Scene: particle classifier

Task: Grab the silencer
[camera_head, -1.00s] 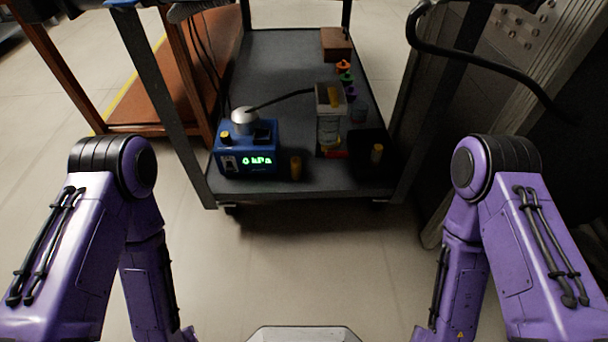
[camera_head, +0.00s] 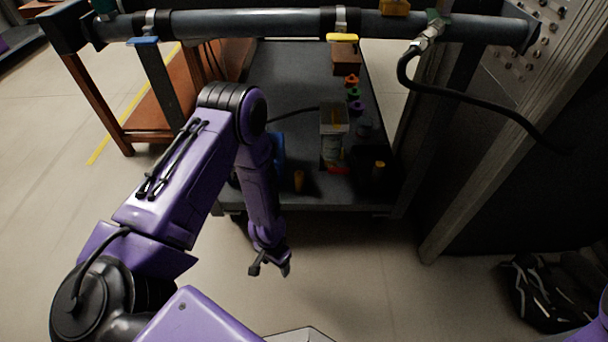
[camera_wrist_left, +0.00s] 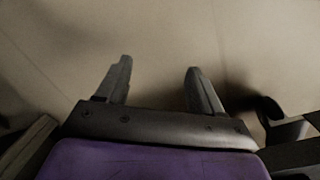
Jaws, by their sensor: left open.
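I cannot tell for sure which thing is the silencer. My left gripper (camera_head: 270,268) hangs over the floor in front of the cart, below and apart from these pieces. In the left wrist view it (camera_wrist_left: 158,75) is open and empty, with only bare floor between its fingers. My left arm hides most of the blue box (camera_head: 279,150). My right gripper is out of view.
A clear container (camera_head: 333,118) stands mid-shelf, with coloured knobs (camera_head: 354,93) and a brown box (camera_head: 346,60) behind. A grey pipe (camera_head: 250,22) crosses above the cart. A black hose (camera_head: 470,98) hangs at right. A dark bag (camera_head: 540,290) lies at lower right.

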